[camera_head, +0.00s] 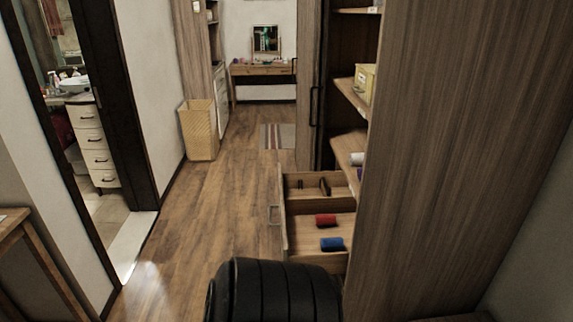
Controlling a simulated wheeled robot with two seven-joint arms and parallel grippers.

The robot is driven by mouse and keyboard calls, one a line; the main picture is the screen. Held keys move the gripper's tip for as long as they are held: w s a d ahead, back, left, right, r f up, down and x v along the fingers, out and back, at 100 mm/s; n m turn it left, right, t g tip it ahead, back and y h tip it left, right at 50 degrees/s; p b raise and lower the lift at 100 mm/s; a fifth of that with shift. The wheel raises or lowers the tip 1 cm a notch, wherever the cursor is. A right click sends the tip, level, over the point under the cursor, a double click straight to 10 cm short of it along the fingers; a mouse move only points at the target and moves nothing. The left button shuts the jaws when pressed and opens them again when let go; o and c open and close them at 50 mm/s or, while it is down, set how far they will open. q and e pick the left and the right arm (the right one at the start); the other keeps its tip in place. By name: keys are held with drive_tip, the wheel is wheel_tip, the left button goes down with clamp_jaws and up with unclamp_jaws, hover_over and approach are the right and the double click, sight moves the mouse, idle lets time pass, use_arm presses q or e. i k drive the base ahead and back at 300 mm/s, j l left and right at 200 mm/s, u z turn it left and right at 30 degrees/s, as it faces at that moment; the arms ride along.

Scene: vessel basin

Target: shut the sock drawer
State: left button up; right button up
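The sock drawer (279,213) stands pulled out to the left from the wooden wardrobe (440,150). Its front panel with a handle faces left, over the floor. Inside it lie a red rolled sock (326,220) and a blue rolled sock (332,244). A divider separates them from a rear compartment that holds small dark items. The drawer's right part is hidden by the wardrobe's side panel. Neither of my grippers is in view.
A dark ribbed rounded shape (272,290) fills the bottom centre, just before the drawer; I cannot tell whether it is mine. Wooden floor (200,240) is clear left of the drawer. A doorway opens at left.

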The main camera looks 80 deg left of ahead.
sight(322, 211)
drive_tip(key=k+j+u, duration=0.5)
drive_tip(key=u, duration=1.8)
